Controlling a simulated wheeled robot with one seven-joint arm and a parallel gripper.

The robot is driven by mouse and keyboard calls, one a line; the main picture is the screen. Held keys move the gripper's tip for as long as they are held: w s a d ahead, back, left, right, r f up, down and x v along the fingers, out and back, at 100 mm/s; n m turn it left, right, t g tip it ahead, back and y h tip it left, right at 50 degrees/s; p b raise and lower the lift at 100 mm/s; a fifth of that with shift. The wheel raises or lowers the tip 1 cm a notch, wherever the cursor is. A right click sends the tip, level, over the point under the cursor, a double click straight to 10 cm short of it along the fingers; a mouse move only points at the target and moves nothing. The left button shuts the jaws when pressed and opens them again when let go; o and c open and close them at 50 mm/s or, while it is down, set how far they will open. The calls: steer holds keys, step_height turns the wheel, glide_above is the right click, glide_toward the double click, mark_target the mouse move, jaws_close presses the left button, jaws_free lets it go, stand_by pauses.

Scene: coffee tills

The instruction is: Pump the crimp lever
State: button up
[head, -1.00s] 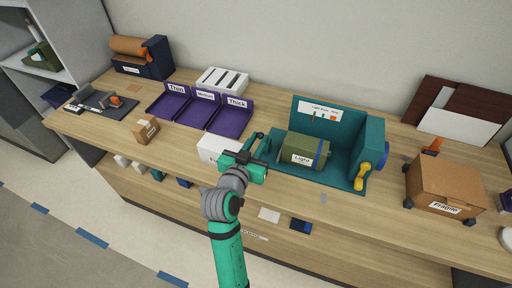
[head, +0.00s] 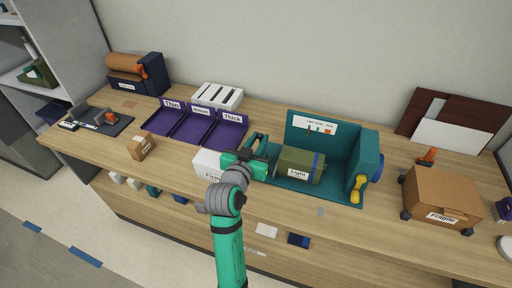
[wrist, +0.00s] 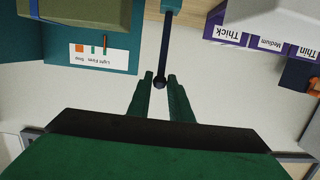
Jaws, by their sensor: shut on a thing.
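The teal crimping machine (head: 368,160) stands on the bench with an olive package (head: 298,163) labelled Light, a blue band around it, in its bed. The crimp lever (wrist: 166,45) is a dark rod with a small round knob, running from a teal bracket in the wrist view. My gripper (wrist: 160,88) is shut on the knob end of the lever, one finger on each side. In the head view my gripper (head: 252,160) is at the machine's left end and partly hides the lever. The machine's Light-Firm-Stop scale (wrist: 98,55) shows upside down in the wrist view.
Purple trays (head: 195,127) marked Thin, Medium and Thick lie left. A white box (head: 207,163) stands close beside my gripper. A yellow handle (head: 357,187) is on the machine's right. A carton (head: 438,192) marked Fragile sits further right. A small box (head: 140,147) is left.

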steer(key=shift+w+d+r, duration=0.1)
steer(key=shift+w+r, duration=0.05)
steer(key=shift+w, duration=0.25)
steer(key=shift+w+d, duration=0.15)
steer(key=shift+w, duration=0.3)
steer(key=o, duration=0.9)
steer(key=shift+s+d, duration=0.1)
